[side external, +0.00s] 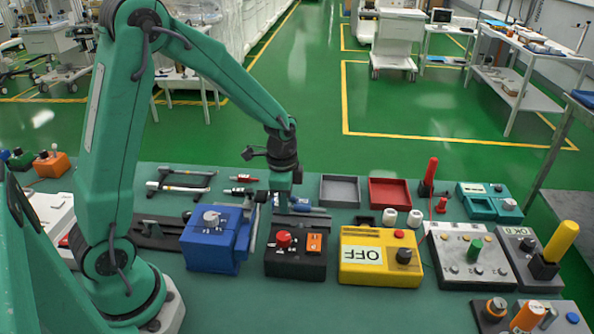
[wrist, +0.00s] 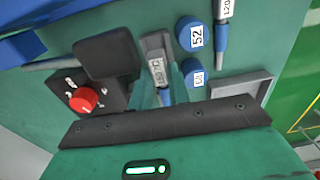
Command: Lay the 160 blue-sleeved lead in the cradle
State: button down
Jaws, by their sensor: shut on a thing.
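My gripper (side external: 281,205) points down just behind the black box with the red knob in the side view. In the wrist view my gripper (wrist: 163,94) is shut on the 160 lead, whose white label (wrist: 157,72) and blue sleeve (wrist: 166,97) show between the fingers. The side view does not show the lead clearly. A grey piece (wrist: 155,43) lies at the labelled end of the lead; I cannot tell whether it is the cradle or part of the lead. Another blue-sleeved lead, marked 120 (wrist: 222,35), lies at the upper right of the wrist view.
Two blue-topped round pieces, one marked 52 (wrist: 193,34), lie right of the held lead. The blue box (side external: 212,240), black box (side external: 293,262) and yellow OFF box (side external: 380,262) stand close by. A grey tray (side external: 340,206) and red tray (side external: 389,206) lie behind.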

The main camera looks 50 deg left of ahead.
jog(key=shift+f, duration=1.4)
jog(key=shift+d, duration=0.1)
jog(key=c, duration=1.2)
grip_release()
jog(key=shift+c, duration=0.2)
jog(key=shift+r, duration=3.55)
jog(key=shift+s+r, duration=0.1)
jog(key=shift+r, duration=0.25)
